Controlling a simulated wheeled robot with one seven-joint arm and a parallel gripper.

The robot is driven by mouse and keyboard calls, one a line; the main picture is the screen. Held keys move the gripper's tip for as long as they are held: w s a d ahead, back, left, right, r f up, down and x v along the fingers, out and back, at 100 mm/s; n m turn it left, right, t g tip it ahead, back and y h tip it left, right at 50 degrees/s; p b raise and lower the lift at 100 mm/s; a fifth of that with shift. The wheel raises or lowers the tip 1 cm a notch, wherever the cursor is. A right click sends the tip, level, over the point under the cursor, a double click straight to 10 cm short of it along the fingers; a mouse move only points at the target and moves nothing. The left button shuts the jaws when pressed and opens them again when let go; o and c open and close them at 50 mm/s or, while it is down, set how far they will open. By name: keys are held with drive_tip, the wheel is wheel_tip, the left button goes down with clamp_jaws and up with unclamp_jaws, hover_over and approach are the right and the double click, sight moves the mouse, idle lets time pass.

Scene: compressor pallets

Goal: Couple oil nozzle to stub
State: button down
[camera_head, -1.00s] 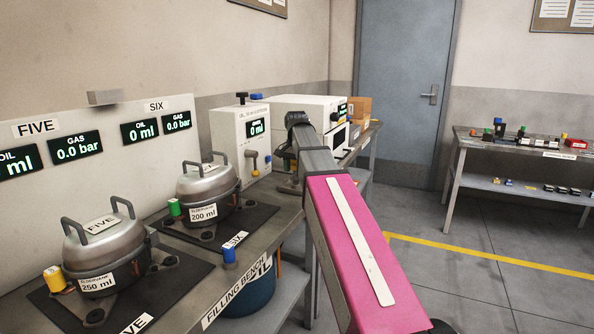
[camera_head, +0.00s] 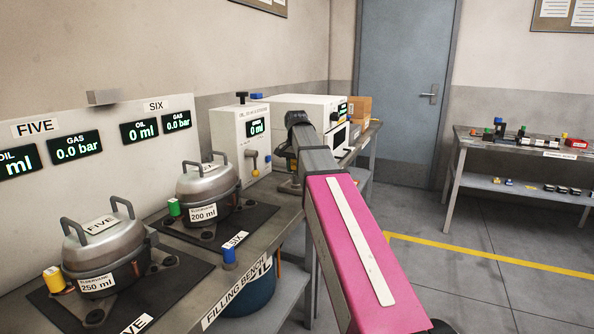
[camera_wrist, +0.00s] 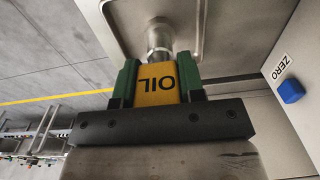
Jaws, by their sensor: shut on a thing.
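My gripper (camera_wrist: 157,95) has green fingers shut on the yellow oil nozzle (camera_wrist: 156,84), a block lettered OIL. A round metal fitting (camera_wrist: 158,42) shows beyond the nozzle, in line with it, against a grey metal surface. I cannot tell whether this fitting is part of the nozzle or a stub. In the head view my arm hides the gripper and nozzle. Two lidded compressors stand on dark mats: FIVE (camera_head: 100,245), 250 ml, and another (camera_head: 207,190), 200 ml. Small yellow (camera_head: 54,279), green (camera_head: 174,207) and blue (camera_head: 229,257) pieces are beside them.
A white box with a display (camera_head: 240,140) stands on the filling bench (camera_head: 278,220), beyond the compressors. A blue button (camera_wrist: 290,91) under a ZERO label is at the right of the wrist view. Another bench (camera_head: 480,146) stands at the far right. The floor between is clear.

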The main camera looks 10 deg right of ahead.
drive_tip(key=shift+s+r, duration=0.1)
drive_tip(key=shift+s, duration=0.15)
drive_tip(key=shift+w+r, duration=0.25)
drive_tip(key=shift+r, duration=1)
drive_tip(key=shift+w+r, duration=0.1)
drive_tip(key=shift+r, duration=0.45)
drive_tip(key=shift+r, duration=0.95)
